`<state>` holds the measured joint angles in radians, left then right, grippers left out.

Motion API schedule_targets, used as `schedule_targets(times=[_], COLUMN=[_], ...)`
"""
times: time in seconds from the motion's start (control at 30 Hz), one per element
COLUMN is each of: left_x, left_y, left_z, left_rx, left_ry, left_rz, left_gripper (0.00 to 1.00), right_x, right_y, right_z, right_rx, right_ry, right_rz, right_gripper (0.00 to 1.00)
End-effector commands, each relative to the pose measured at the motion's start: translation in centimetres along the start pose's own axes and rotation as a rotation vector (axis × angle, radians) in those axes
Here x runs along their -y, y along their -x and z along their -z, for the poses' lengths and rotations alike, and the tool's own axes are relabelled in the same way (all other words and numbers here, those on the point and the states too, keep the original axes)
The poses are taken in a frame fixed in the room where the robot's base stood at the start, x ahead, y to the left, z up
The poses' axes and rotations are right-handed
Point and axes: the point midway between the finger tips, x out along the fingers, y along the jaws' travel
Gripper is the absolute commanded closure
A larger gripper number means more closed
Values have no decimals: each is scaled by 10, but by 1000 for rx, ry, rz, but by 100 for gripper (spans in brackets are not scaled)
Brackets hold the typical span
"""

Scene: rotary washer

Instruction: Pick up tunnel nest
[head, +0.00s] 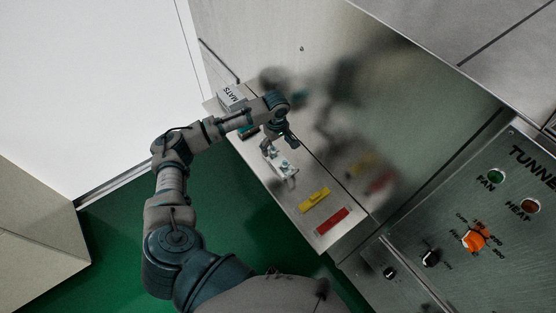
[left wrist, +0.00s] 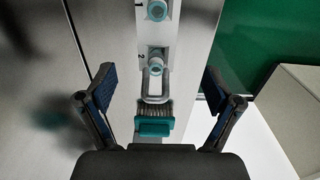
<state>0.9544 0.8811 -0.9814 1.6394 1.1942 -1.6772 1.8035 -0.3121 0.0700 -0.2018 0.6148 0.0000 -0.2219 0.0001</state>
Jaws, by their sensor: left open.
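No item is labelled as the tunnel nest, so I cannot tell for sure which one it is. In the left wrist view, a teal block with dark bristle-like rows (left wrist: 155,128) and a grey metal loop (left wrist: 155,86) sit on a narrow metal ledge. Beyond them are two teal-and-white round fittings (left wrist: 157,62), numbered 1 and 2. My left gripper (left wrist: 158,78) is open, its fingers apart on either side of the loop, with nothing held. In the head view my left gripper (head: 268,148) is over the ledge beside the white fittings (head: 284,167). My right gripper is out of view.
A control panel (head: 450,285) with knobs is at right. Green floor (head: 235,210) is clear.

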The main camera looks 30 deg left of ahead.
Motion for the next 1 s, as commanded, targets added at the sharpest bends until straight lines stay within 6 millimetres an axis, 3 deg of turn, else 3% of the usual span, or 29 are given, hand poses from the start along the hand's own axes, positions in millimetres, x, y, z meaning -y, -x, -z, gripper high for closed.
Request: schedule_targets(times=[0.13, 0.4, 0.63, 0.97, 1.0], left_x=[-2, 0, 0, -1, -1], left_y=[-30, -53, -89, -97, -97], left_z=[-1, 0, -5, -6, -6], left_rx=[1, 2, 3, 2, 1], left_ry=[-1, -2, -1, -3, -3], left_rz=[3, 0, 2, -1, -1], left_gripper=[9, 9, 9, 9, 19], right_x=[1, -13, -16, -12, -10], right_y=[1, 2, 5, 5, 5], right_z=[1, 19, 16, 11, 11], right_rx=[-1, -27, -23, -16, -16], right_ry=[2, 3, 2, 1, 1], right_rz=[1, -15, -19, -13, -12], right_gripper=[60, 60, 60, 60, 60])
